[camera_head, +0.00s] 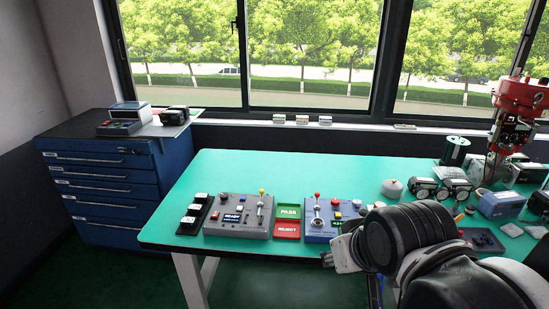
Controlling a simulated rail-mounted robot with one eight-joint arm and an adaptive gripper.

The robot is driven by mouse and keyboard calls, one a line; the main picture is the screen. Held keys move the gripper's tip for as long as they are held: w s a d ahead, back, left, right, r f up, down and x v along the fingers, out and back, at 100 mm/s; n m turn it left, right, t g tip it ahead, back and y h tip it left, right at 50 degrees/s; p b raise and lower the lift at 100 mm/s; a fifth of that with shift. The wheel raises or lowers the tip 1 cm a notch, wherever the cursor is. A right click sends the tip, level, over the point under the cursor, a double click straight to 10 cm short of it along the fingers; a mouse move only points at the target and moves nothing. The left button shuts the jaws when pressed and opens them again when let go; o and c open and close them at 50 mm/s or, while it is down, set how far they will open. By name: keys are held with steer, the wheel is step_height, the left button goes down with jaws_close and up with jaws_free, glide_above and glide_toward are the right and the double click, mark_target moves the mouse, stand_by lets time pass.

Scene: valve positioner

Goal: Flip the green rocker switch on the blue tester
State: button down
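The blue tester (321,233) stands near the front edge of the green-topped table, right of the PASS and REJECT trays. My gripper (329,259) is in front of the tester's lower right, at about the table's front edge in the picture. Its fingers are small and partly hidden, so I cannot see whether they are open or touching anything.
A grey tester (236,229) with a READY display stands left of the green PASS tray (288,211) and red REJECT tray (287,230). Valve parts and a red press (520,97) crowd the right side. The table (245,168) is clear behind the testers.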

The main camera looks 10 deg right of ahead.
steer(key=w+d+n+g+b, duration=0.15)
steer(key=w+d+n, duration=0.25)
steer(key=w, duration=0.5)
steer(key=w+d+n+g, duration=0.3)
steer(key=w+d+n, duration=0.1)
steer(key=w, duration=0.5)
steer(key=w+d+f+n+g+b, duration=0.1)
steer(key=w+d+f+n+g, duration=0.1)
steer(key=w+d+f+n, duration=0.4)
steer(key=w+d+f, duration=0.5)
steer(key=w, duration=0.2)
steer(key=shift+d+f+n+g+b, duration=0.25)
steer(key=shift+f+n+g+b, duration=0.05)
steer(key=shift+g+b, duration=0.1)
steer(key=shift+f, duration=0.1)
